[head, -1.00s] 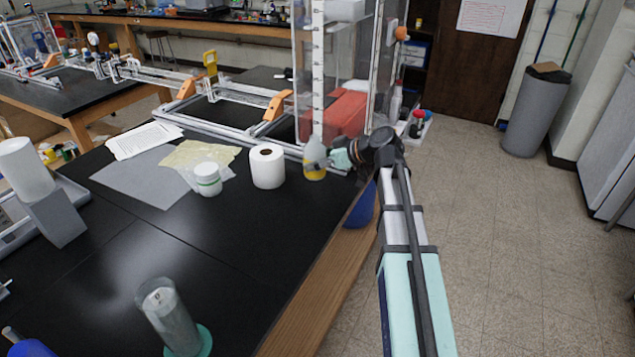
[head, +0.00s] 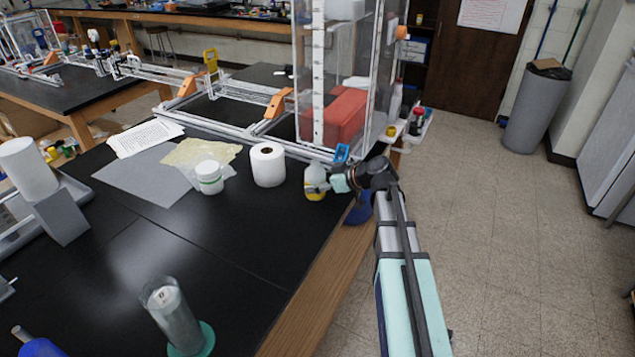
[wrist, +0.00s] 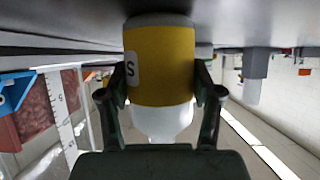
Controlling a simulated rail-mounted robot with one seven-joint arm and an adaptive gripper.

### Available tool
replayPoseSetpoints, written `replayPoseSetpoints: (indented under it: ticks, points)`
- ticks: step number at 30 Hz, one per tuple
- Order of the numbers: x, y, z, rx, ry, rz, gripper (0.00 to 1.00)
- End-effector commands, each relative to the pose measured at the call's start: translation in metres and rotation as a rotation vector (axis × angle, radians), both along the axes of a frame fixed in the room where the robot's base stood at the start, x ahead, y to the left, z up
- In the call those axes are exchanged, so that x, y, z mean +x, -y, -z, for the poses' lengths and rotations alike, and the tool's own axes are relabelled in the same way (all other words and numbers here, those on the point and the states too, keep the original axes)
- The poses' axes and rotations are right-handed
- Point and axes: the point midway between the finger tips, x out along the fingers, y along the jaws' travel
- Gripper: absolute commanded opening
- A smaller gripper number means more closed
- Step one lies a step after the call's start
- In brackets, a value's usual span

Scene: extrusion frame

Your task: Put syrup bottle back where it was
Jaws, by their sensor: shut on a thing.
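The syrup bottle (head: 315,182), pale on top with a yellow lower part, is upright at the far right of the black bench, near its edge. In the wrist view, which is upside down, the bottle (wrist: 160,65) shows its yellow label and white shoulder. My gripper (head: 327,186) reaches it from the right and is shut on it; in the wrist view the fingers (wrist: 160,95) press on both sides. The base is at or very close to the dark bench top (head: 215,250); I cannot tell whether it touches.
The extrusion frame (head: 240,131) and a clear panelled tower with a red block (head: 335,115) are behind. The bench's middle is clear.

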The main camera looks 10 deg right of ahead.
Motion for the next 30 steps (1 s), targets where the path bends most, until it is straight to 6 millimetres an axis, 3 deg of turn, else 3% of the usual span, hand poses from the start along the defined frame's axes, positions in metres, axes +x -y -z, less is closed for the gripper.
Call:
replayPoseSetpoints:
  ticks: [7, 8, 9, 10, 23, 30]
  points:
    - [0.000, 0.000, 0.004, 0.000, 0.000, 0.000, 0.23]
    - [0.000, 0.000, 0.003, 0.000, 0.000, 0.000, 0.71]
    - [0.000, 0.000, 0.002, 0.000, 0.000, 0.000, 0.86]
    - [0.000, 0.000, 0.002, 0.000, -0.001, 0.000, 0.89]
    - [0.000, 0.000, -0.002, 0.000, -0.001, 0.000, 0.89]
    - [-0.020, 0.023, -0.014, -0.001, 0.002, 0.004, 0.89]
